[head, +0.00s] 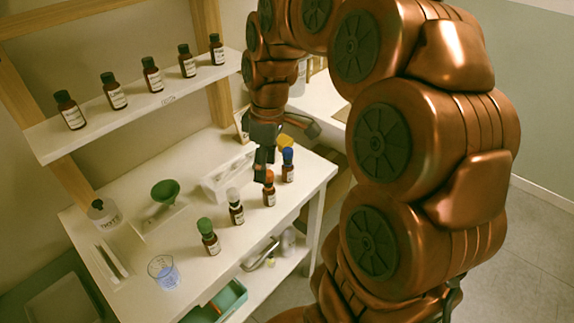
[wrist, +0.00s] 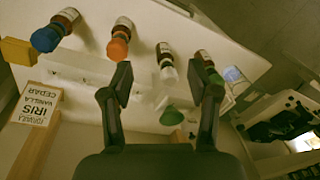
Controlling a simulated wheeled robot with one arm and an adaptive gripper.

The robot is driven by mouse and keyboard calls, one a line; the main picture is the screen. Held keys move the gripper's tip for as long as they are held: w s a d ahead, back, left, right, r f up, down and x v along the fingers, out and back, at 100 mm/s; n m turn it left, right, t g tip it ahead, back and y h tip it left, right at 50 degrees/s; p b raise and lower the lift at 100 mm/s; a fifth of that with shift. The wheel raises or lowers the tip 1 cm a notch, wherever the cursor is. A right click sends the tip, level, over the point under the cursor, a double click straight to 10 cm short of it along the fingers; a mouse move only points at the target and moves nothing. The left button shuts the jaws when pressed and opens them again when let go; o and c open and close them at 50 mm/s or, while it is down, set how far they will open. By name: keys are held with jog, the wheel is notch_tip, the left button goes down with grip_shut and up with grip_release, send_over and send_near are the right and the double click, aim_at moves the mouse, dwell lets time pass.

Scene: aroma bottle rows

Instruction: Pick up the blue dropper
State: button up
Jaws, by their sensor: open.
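The blue dropper (head: 287,156) tops a brown bottle with a white label at the right end of the front row on the table. In the wrist view the blue dropper (wrist: 46,38) is at the upper left, well left of the fingers. My gripper (head: 264,168) is open and empty, pointing down. In the head view its fingers are left of the blue dropper and close above the orange dropper (head: 269,175). In the wrist view my gripper (wrist: 160,76) has its fingers spread, with the white-topped bottle (wrist: 166,62) seen between them. I see no contact with any bottle.
White-topped (head: 234,196) and green-topped (head: 206,227) bottles continue the row leftward. A yellow block (head: 285,141) stands behind the blue dropper. A white rack (head: 222,187), green funnel (head: 165,190) and beaker (head: 163,272) share the table. A shelf (head: 130,108) above carries several dark bottles.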

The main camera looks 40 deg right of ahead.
aim_at(288, 149)
jog(key=w+d+f+n, duration=0.1)
jog(key=w+d, duration=0.1)
jog(key=d, duration=0.2)
jog(key=w+d+f+n+b, duration=0.1)
jog(key=w+d, duration=0.2)
jog(key=d, duration=0.1)
jog(key=w+d+f+n+t, duration=0.1)
jog(key=w+d, duration=0.2)
jog(key=d, duration=0.2)
jog(key=shift+w+d+f, duration=0.1)
jog(key=shift+w+f, duration=0.15)
jog(key=shift+w+d+f+n, duration=0.1)
jog(key=shift+d+f+n, duration=0.05)
jog(key=shift+d+n, duration=0.15)
jog(key=shift+w+a+f+p, duration=0.1)
jog(key=shift+a+f+p, duration=0.15)
jog(key=shift+f, duration=1)
jog(key=shift+w+a+f+p, duration=0.1)
jog(key=shift+a+f+p, duration=0.2)
jog(key=shift+f, duration=0.95)
jog(key=shift+w+a+f+p, duration=0.1)
jog(key=shift+a+f+p, duration=0.15)
jog(key=shift+f, duration=1)
jog(key=shift+s, duration=0.1)
jog(key=c, duration=0.8)
